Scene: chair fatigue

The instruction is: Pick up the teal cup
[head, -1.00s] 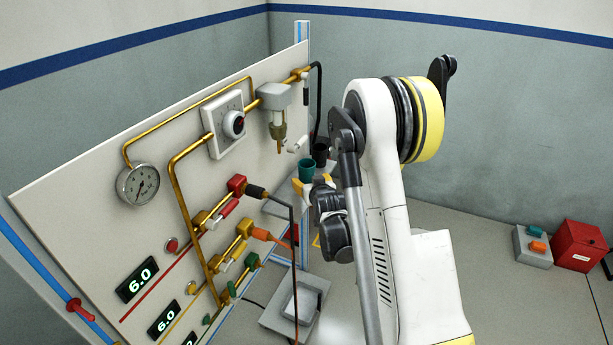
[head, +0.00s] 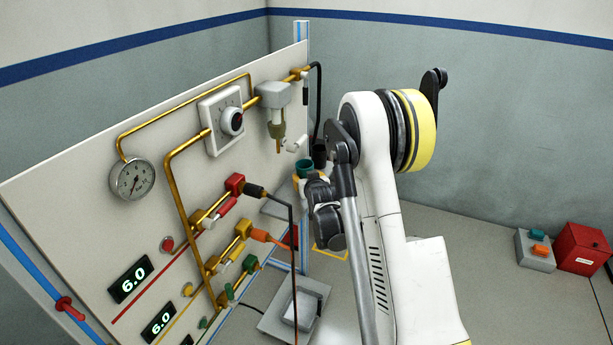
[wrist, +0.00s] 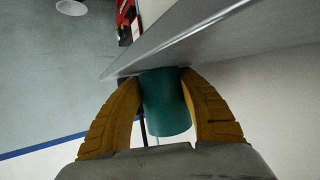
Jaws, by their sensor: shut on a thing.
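The teal cup (head: 304,167) is beside the gauge panel, partly hidden by my wrist in the head view. In the wrist view the teal cup (wrist: 167,105) sits between the two yellow fingers, with a finger against each side. My gripper (wrist: 160,80) is shut on it. In the head view my gripper (head: 308,181) is mostly covered by my own wrist. Whether the cup's base touches a surface is hidden.
A dark cup (head: 319,154) stands just behind the teal one. The panel (head: 75,205) with pipes, valves and a gauge (head: 132,180) is close on the left. A grey box with coloured buttons (head: 535,249) and a red box (head: 580,248) are far right.

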